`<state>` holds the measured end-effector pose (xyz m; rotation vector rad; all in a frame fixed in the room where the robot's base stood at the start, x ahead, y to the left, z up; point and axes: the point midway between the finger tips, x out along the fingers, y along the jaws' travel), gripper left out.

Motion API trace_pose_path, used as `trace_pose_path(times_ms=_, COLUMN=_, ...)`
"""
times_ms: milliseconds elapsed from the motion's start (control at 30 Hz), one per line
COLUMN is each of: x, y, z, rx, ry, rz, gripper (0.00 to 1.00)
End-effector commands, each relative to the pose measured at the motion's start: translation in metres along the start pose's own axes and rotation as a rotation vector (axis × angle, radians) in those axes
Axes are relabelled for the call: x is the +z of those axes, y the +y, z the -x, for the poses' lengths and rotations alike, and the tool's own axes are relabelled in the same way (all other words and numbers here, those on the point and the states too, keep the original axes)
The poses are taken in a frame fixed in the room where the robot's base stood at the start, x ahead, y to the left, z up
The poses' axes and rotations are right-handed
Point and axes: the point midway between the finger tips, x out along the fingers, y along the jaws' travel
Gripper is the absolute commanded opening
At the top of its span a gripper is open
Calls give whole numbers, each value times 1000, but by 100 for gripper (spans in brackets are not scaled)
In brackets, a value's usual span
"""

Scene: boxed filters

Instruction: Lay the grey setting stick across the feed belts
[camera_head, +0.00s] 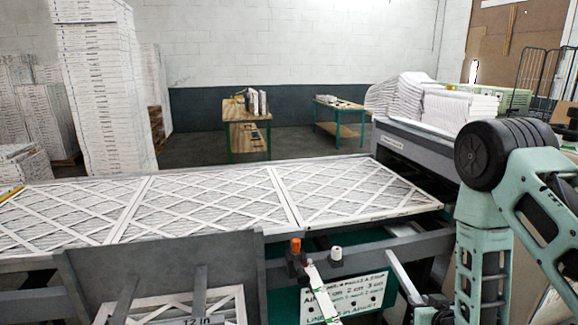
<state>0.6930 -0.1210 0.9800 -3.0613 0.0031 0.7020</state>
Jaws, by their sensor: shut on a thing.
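My gripper (424,309) is at the bottom edge, right of centre, and only partly in view. It is shut on the grey setting stick (403,275), a light bar that slants up and left from the jaws. The stick's far end is up in front of the machine's front rail, right of the white sign; I cannot tell whether it touches anything. A green surface (320,243), which may be the feed belts, shows in part below the filters. The rest of it is hidden by filters and rails.
Several white lattice-faced filters (205,200) lie flat in a row on the machine. A white sign (345,297), an orange knob (295,245) and a white knob (336,252) are at the front. A grey machine housing (415,145) stands at the right end.

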Motion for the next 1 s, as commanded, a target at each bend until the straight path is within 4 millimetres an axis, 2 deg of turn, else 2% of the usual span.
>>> trace_pose_path(times_ms=33, x=12, y=0, z=-6, rx=-1, ry=1, rz=0, gripper=0)
trace_pose_path(times_ms=100, x=22, y=0, z=-11, rx=-1, ry=1, rz=0, gripper=0)
trace_pose_path(times_ms=367, x=45, y=-1, z=-22, rx=-2, ry=2, rz=1, gripper=0)
trace_pose_path(times_ms=700, x=45, y=-1, z=-21, rx=-3, ry=1, rz=1, gripper=0)
trace_pose_path(times_ms=833, x=44, y=-5, z=-8, rx=-12, ry=0, rz=6, gripper=0)
trace_pose_path(times_ms=933, x=37, y=-21, z=8, rx=-55, ry=1, rz=26, gripper=0)
trace_pose_path(times_ms=1000, x=29, y=-43, z=15, rx=-113, ry=3, rz=53, gripper=0)
